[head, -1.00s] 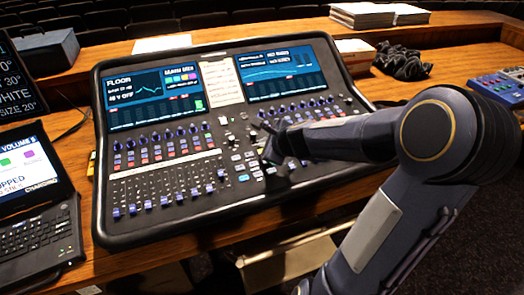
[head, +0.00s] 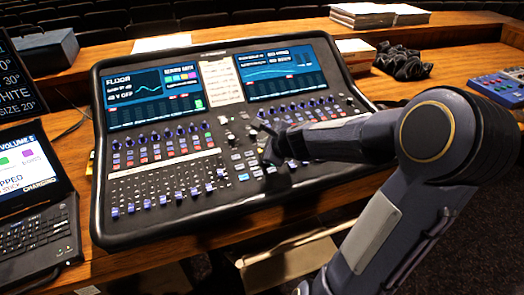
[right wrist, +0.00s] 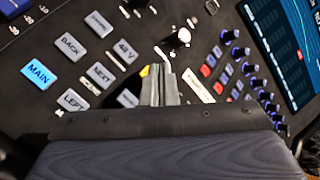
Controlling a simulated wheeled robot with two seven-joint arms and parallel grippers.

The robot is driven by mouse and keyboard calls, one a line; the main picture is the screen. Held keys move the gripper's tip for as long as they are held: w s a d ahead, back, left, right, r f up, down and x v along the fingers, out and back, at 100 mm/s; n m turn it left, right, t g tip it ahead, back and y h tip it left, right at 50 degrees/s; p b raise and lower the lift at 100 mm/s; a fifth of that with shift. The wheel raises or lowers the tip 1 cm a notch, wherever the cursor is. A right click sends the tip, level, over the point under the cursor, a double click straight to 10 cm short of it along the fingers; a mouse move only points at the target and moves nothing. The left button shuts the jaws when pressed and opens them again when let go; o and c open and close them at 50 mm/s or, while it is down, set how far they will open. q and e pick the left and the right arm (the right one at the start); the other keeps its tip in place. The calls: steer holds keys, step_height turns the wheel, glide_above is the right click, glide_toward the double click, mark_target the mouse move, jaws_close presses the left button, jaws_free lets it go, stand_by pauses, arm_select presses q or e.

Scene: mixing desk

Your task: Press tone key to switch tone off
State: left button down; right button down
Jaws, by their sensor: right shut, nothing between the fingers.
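The mixing console (head: 98,200) stands on the wooden desk, with two lit screens and many keys. My right gripper (head: 266,146) is over the key area right of its middle; it is shut and empty. In the right wrist view the closed fingertips (right wrist: 158,72) are among grey keys, right of the 48 V key (right wrist: 125,52) and the NEXT key (right wrist: 101,75). I cannot tell whether they touch the panel. A small yellow patch (right wrist: 144,71) shows beside the fingertips, partly hidden. The MAIN key (right wrist: 38,73) is lit blue. I cannot read a tone label. My left gripper is not in view.
A laptop (head: 38,228) and a dark text screen (head: 12,82) stand at the left. A paper strip (head: 222,85) lies between the screens. Knobs (right wrist: 258,83) sit right of the fingertips. A black cloth bundle (head: 402,62) and paper stacks (head: 362,16) lie behind.

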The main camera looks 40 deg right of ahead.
steer(key=shift+f+b, duration=0.35)
stand_by(0.4)
steer(key=shift+r, duration=0.1)
steer(key=shift+r+p, duration=0.65)
steer(key=shift+p, duration=0.1)
steer(key=shift+r, duration=0.1)
steer(key=r+p, duration=0.4)
steer(key=r, duration=0.1)
steer(key=shift+s+a+p, duration=0.1)
steer(key=shift+s+p, duration=0.2)
steer(key=shift+p, duration=0.1)
steer(key=shift+f, duration=0.1)
stand_by(0.4)
